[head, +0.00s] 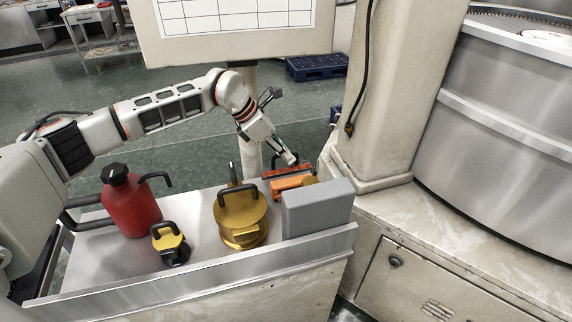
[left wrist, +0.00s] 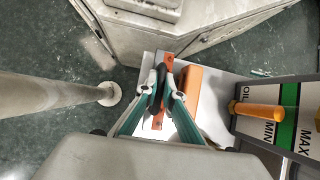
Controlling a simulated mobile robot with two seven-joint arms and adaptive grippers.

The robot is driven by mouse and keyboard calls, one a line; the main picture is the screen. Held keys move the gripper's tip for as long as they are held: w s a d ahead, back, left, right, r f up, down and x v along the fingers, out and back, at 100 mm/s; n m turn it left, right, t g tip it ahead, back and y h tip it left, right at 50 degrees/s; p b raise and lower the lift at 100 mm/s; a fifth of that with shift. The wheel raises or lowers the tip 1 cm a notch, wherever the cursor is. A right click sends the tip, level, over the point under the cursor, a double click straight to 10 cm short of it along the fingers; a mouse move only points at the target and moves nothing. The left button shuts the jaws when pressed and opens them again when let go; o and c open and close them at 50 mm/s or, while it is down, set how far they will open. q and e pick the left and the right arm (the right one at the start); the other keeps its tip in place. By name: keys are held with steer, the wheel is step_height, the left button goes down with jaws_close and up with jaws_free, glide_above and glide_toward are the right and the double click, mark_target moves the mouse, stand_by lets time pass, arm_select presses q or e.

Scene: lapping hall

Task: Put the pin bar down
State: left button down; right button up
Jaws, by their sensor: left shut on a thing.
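The pin bar, a narrow red-orange bar with a dark handle, is at the far end of the metal cart top in the head view (head: 287,171). In the left wrist view the bar (left wrist: 158,121) runs between my fingers. My left gripper (head: 291,160) reaches down from above and is shut on the bar's handle; its fingertips also show in the wrist view (left wrist: 164,88). The bar lies along the cart top's edge, beside an orange block (head: 289,184). I cannot tell whether it touches the surface. My right gripper is not in view.
On the cart top (head: 205,205) stand a grey box (head: 318,207), a brass weight (head: 241,217), a small yellow-and-black handled piece (head: 170,244) and a red can (head: 130,203). A pale machine column (head: 392,95) rises right of the cart; a thin post (head: 249,150) stands behind it.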

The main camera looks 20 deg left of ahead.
mark_target(287, 166)
arm_select(q)
steer(key=shift+f, duration=1.8)
steer(key=shift+f, duration=0.1)
steer(key=c, duration=2.6)
jaws_free()
steer(key=shift+f, duration=0.15)
steer(key=o, duration=0.4)
